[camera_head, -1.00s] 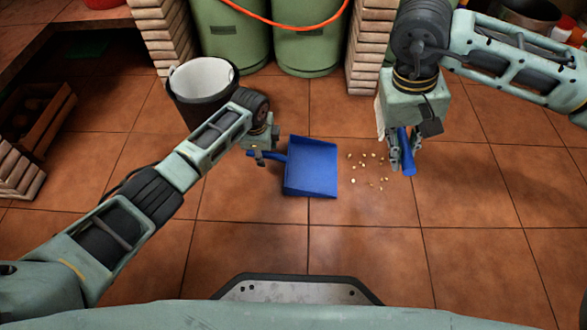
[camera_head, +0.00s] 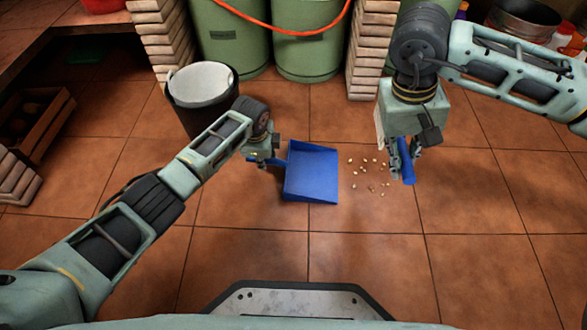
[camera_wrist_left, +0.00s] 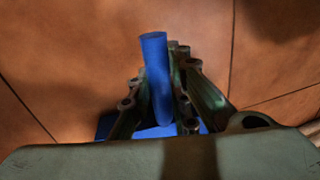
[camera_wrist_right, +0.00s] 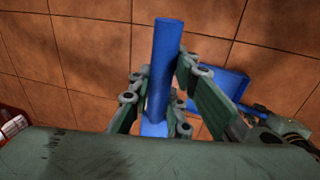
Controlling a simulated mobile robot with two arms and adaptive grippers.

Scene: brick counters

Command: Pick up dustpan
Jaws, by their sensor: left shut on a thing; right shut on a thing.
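The blue dustpan (camera_head: 311,174) is at the middle of the head view, low over or on the tiled floor; I cannot tell if it touches. My left gripper (camera_head: 268,162) is shut on its handle, which stands between the fingers in the left wrist view (camera_wrist_left: 156,75). My right gripper (camera_head: 404,166) is shut on a blue handled tool (camera_head: 408,174), likely a brush. Its handle shows between the fingers in the right wrist view (camera_wrist_right: 163,65), where the dustpan (camera_wrist_right: 222,86) lies beyond. Small pale crumbs (camera_head: 367,172) lie on the floor between the dustpan and the right gripper.
A dark bin with a white liner (camera_head: 203,90) stands behind my left gripper. Green gas cylinders (camera_head: 235,45) and brick pillars (camera_head: 372,50) stand at the back. A wooden crate (camera_head: 35,120) is at left. The front floor is clear.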

